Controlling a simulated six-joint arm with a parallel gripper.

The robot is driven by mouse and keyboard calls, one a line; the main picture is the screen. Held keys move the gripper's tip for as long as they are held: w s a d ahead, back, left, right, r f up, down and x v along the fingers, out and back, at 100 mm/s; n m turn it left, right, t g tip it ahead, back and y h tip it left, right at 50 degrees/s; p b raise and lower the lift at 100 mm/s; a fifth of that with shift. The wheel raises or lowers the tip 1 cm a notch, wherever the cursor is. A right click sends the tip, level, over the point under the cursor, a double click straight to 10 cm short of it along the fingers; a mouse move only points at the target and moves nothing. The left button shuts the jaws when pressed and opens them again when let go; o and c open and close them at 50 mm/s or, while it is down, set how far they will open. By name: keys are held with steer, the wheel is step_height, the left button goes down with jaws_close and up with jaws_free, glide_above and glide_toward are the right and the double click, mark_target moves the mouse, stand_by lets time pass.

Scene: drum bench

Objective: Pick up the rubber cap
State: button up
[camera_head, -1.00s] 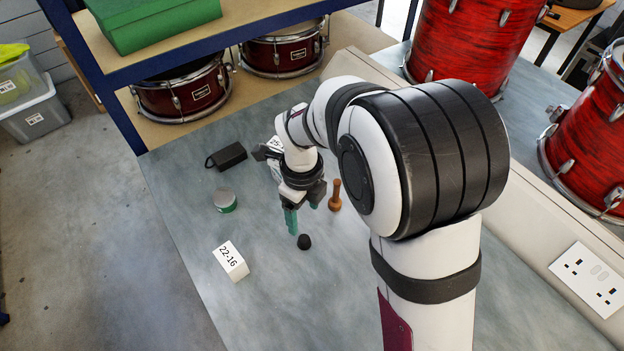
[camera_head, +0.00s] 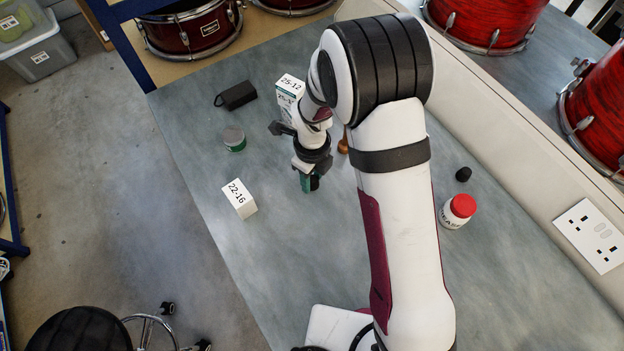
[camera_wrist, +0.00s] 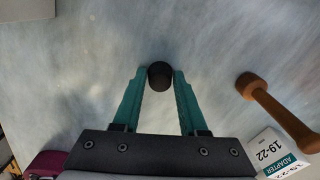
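The rubber cap (camera_wrist: 160,76) is a small round black piece in the wrist view, between the tips of my gripper's two teal fingers (camera_wrist: 160,84). Both fingers meet its sides with no gap that I can see. In the head view my gripper (camera_head: 309,181) points down low over the bench, and the cap shows only as a dark patch by the fingertips, mostly hidden. Whether it still touches the bench I cannot tell. Another small black piece (camera_head: 463,174) of similar look stands at the right, near the wall.
A 22-16 box (camera_head: 239,198), a green-and-grey tin (camera_head: 235,139), a black block (camera_head: 237,95) and a 25-12 box (camera_head: 289,88) surround the gripper. A wooden turned piece (camera_wrist: 268,98) and a 19-22 box (camera_wrist: 276,151) lie close by. A red-lidded bottle (camera_head: 457,211) stands right.

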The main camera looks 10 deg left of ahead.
jaws_close()
steer(key=shift+r, duration=0.1)
